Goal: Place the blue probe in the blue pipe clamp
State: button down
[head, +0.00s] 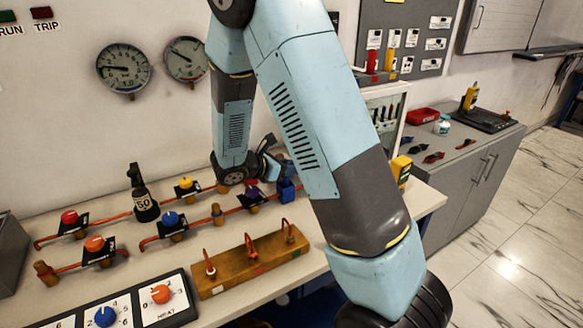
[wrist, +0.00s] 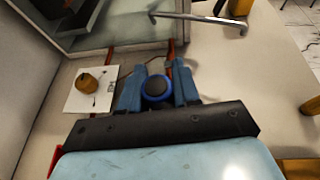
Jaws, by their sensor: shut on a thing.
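My gripper (wrist: 157,90) is shut on the blue probe (wrist: 156,87), whose round blue end with a dark middle shows between the two blue fingers in the wrist view. In the head view my gripper (head: 268,160) is at the back of the bench, partly hidden behind my arm. A blue block (head: 287,190), which looks like the blue pipe clamp, is at the right end of a red pipe, close below and right of my gripper. I cannot tell whether probe and clamp touch. The lower part of the probe is hidden.
Red pipes with coloured valves (head: 170,218) cross the bench left of my gripper. A wooden block with hooks (head: 250,262) and a dial panel (head: 105,316) lie in front. A white card with a brass knob (wrist: 90,83) is beside the fingers in the wrist view.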

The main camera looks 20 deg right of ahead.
jog(key=shift+f, duration=0.1)
jog(key=c, duration=0.8)
grip_release()
jog(key=v, duration=1.2)
jog(key=s+d+r+m+g+y, duration=0.4)
jog(key=s+d+r+m+y, duration=0.2)
jog(key=s+d+r+m, duration=0.4)
jog(key=s+r+m+t+y, duration=0.2)
jog(key=s+r+m+y, duration=0.1)
jog(key=s+m, duration=0.2)
jog(key=s+r+m+t+y, duration=0.3)
jog(key=s+m, duration=0.3)
jog(key=s, duration=0.3)
jog(key=shift+a+r+m+y, duration=0.2)
jog(key=shift+r+m+y, duration=0.15)
jog(key=shift+r, duration=0.45)
